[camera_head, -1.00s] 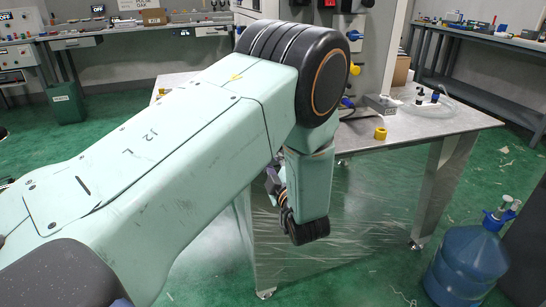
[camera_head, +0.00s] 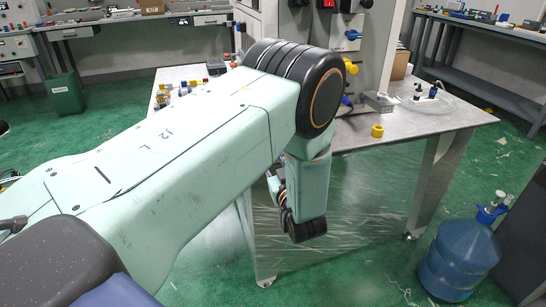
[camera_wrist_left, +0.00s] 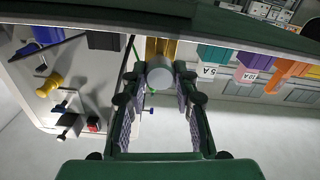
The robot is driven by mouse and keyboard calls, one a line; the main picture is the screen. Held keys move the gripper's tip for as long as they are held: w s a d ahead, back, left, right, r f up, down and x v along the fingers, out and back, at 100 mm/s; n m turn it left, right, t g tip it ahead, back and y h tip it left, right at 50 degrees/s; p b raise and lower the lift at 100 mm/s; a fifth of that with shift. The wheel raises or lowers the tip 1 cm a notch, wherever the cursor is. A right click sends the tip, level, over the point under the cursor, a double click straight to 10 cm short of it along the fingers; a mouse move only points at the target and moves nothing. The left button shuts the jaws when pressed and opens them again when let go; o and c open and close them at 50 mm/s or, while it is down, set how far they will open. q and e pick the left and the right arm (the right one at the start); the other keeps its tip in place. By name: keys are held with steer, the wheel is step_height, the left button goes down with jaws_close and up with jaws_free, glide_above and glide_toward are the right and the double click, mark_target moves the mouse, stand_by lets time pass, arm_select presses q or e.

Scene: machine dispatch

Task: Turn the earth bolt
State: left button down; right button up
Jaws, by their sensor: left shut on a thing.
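In the left wrist view, a grey round bolt head (camera_wrist_left: 160,72) stands in front of a brass-coloured bar (camera_wrist_left: 162,48). My left gripper (camera_wrist_left: 159,86) has its two dark green fingers around the bolt head, one on each side, and is shut on it. In the head view, my mint-green left arm reaches from the left to the table, and its bulky joint hides the bolt and the fingertips. My right gripper is in neither view.
A grey cabinet (camera_head: 375,40) with switches stands on the metal table (camera_head: 430,124). A blue water bottle (camera_head: 460,258) stands on the floor at right.

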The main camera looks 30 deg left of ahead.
arm_select(q)
steer(key=m+p, duration=0.1)
steer(key=m, duration=0.4)
steer(key=shift+w+m, duration=0.1)
steer(key=shift+m, duration=0.2)
steer(key=m+p, duration=0.1)
steer(key=m, duration=0.3)
steer(key=shift+m, duration=0.4)
steer(key=c, duration=1)
jaws_free()
steer(key=shift+f, duration=0.1)
steer(key=shift+v, duration=3.8)
